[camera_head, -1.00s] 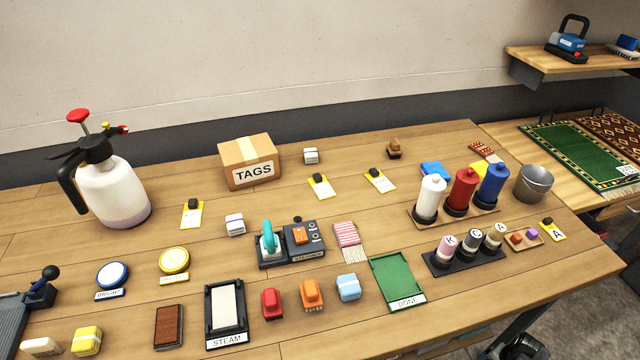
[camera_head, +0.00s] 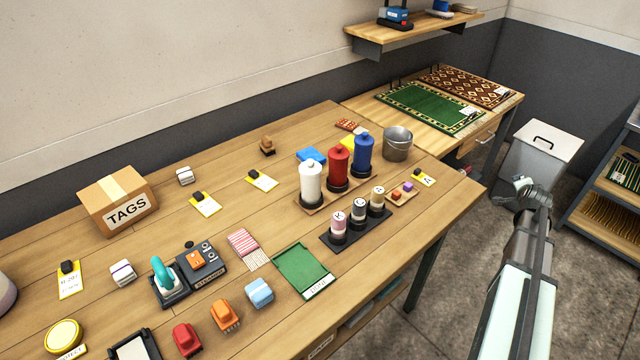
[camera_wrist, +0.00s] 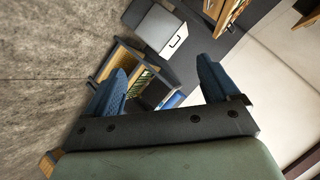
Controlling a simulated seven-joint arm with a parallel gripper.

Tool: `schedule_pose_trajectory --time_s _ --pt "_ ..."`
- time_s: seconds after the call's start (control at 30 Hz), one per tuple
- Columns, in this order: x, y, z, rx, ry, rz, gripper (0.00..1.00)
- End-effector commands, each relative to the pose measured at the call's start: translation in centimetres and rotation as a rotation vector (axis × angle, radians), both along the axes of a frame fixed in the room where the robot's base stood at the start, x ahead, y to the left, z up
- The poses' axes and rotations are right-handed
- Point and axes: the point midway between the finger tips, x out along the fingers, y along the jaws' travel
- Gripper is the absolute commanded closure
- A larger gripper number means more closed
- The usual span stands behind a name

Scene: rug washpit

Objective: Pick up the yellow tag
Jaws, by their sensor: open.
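Several yellow tags with black clips lie flat on the wooden workbench in the head view. One yellow tag (camera_head: 69,284) is at the left, two more yellow tags (camera_head: 206,207) (camera_head: 263,182) are near the middle, and a small yellow tag marked A (camera_head: 427,181) is near the right edge. I cannot tell which one the task names. My gripper (camera_head: 530,190) is off the bench's right side, above the floor. In the wrist view my gripper (camera_wrist: 163,66) has its blue fingers apart with nothing between them. No tag shows in that view.
White, red and blue bottles (camera_head: 338,168) and a rack of small lettered bottles (camera_head: 357,222) stand near the small A tag, with a metal bucket (camera_head: 397,146) behind. The TAGS box (camera_head: 118,200) is at the left. A grey bin (camera_head: 540,150) stands beyond my arm.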

Motion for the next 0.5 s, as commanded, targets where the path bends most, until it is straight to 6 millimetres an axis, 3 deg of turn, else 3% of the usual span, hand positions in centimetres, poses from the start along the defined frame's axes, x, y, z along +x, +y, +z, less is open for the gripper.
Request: schedule_pose_trajectory --time_s 0.03,0.2,0.33,0.5 --pt "0.5 -1.9 2.7 -0.005 -0.054 -0.031 0.12" --pt "1.2 -5.8 9.7 -0.011 -0.199 -0.102 0.12" --pt "1.5 -7.4 13.7 -0.017 -0.274 -0.129 0.12" --pt "2.4 -7.8 18.1 -0.027 -0.341 -0.136 0.12"
